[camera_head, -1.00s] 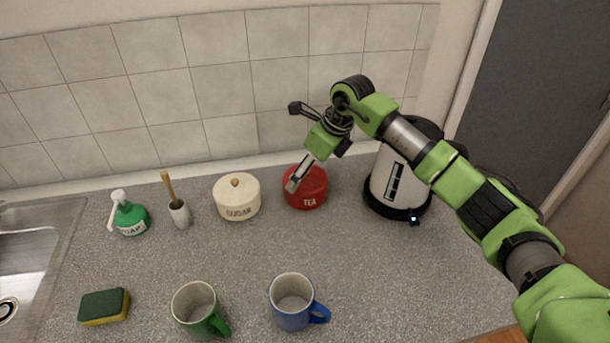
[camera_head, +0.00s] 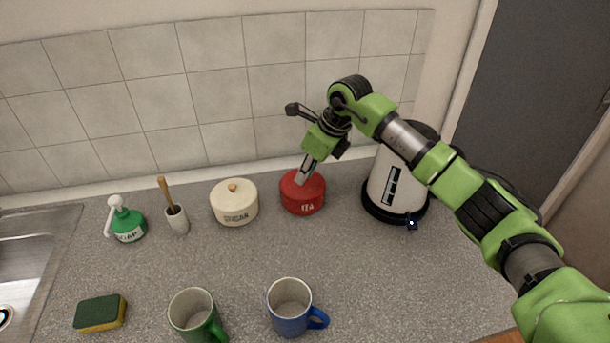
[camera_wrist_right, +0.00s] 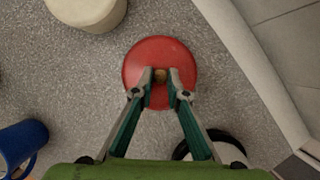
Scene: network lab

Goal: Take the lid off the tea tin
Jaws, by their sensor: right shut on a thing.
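The red tea tin (camera_head: 302,197) stands upright on the counter between the sugar tin and the kettle, its white lettering facing me. Its red lid (camera_wrist_right: 160,54) fills the top in the right wrist view, with a small wooden knob (camera_wrist_right: 161,76) at its centre. My right gripper (camera_head: 301,180) reaches down from above and is shut on the knob; its fingertips also show around the knob in the right wrist view (camera_wrist_right: 161,80). The lid appears seated on the tin. My left gripper is not in view.
The cream sugar tin (camera_head: 234,206) stands close on the left and the white and black kettle (camera_head: 393,190) on the right. A green mug (camera_head: 192,313) and a blue mug (camera_head: 289,308) stand in front. The tiled wall (camera_head: 230,90) is behind. Counter between tin and mugs is clear.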

